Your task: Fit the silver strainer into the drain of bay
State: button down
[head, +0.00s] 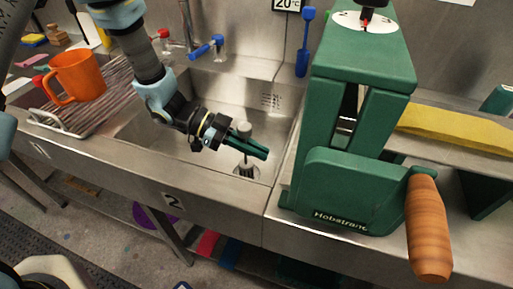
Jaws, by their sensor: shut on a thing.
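My gripper (262,152) reaches down into the steel sink bay (210,95) behind the label 2. Its dark green fingers are shut on the silver strainer (244,130). The strainer's grey knob shows above the fingers, and its stem shows below them. The lower end of the strainer is at the drain (247,172) in the bay's floor. I cannot tell whether it is seated in the drain or just above it. The fingers hide the middle of the strainer.
A green hand-cranked machine (350,185) with a wooden handle (428,230) stands close on the right. An orange mug (75,77) stands on the ribbed drainboard (112,95) at left. A blue-handled tap (207,47) and a blue brush (304,45) are at the back.

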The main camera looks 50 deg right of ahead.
jog(key=c, duration=1)
grip_release()
jog(key=b+v, duration=0.3)
jog(key=v, duration=0.9)
jog(key=shift+r, duration=0.15)
